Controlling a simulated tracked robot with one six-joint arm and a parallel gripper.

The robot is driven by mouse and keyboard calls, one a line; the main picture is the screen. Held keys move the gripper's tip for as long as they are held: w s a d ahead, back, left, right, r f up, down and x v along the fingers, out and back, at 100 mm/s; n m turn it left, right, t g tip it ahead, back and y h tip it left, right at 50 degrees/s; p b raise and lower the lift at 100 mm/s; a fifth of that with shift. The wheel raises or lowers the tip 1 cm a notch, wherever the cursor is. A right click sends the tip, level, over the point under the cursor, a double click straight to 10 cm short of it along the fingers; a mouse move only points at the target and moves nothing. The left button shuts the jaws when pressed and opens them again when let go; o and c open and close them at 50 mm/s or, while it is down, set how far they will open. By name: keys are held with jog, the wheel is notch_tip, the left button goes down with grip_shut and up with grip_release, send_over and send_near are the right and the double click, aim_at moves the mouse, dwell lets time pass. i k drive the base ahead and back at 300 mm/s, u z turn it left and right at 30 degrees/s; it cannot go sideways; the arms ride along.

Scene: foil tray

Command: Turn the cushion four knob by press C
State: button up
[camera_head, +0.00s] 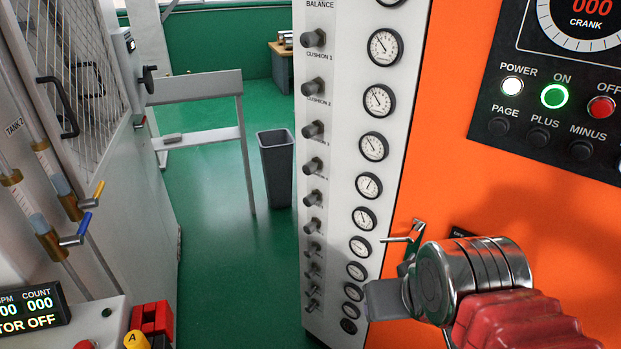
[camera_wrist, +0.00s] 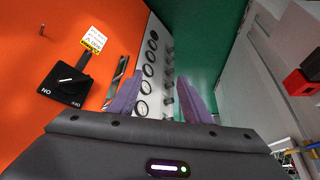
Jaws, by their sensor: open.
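A white panel (camera_head: 335,190) carries a column of dark grey knobs (camera_head: 313,130) with round gauges (camera_head: 374,147) to their right. Labels for balance, cushion 1 and cushion 2 are readable; lower labels are too small, so I cannot tell for certain which knob is cushion four. My gripper is open and empty in the wrist view (camera_wrist: 160,77), its two purple fingers apart, with the panel's gauges (camera_wrist: 149,70) and knobs (camera_wrist: 168,75) showing beyond and between them. In the head view my silver wrist is at the lower right, in front of the panel's lower edge; the fingertips are not clear there.
An orange cabinet face (camera_head: 440,170) with a black control panel (camera_head: 545,110) stands right of the knobs. A small metal handle (camera_head: 405,237) sticks out near my wrist. A grey bin (camera_head: 277,165) stands on the green floor. A mesh-doored machine (camera_head: 90,90) is at left.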

aim_at(309, 168)
jog(key=u, duration=0.15)
jog(key=i, duration=0.45)
jog(key=u, duration=2.3)
jog(key=i, duration=0.35)
jog(key=z, duration=0.1)
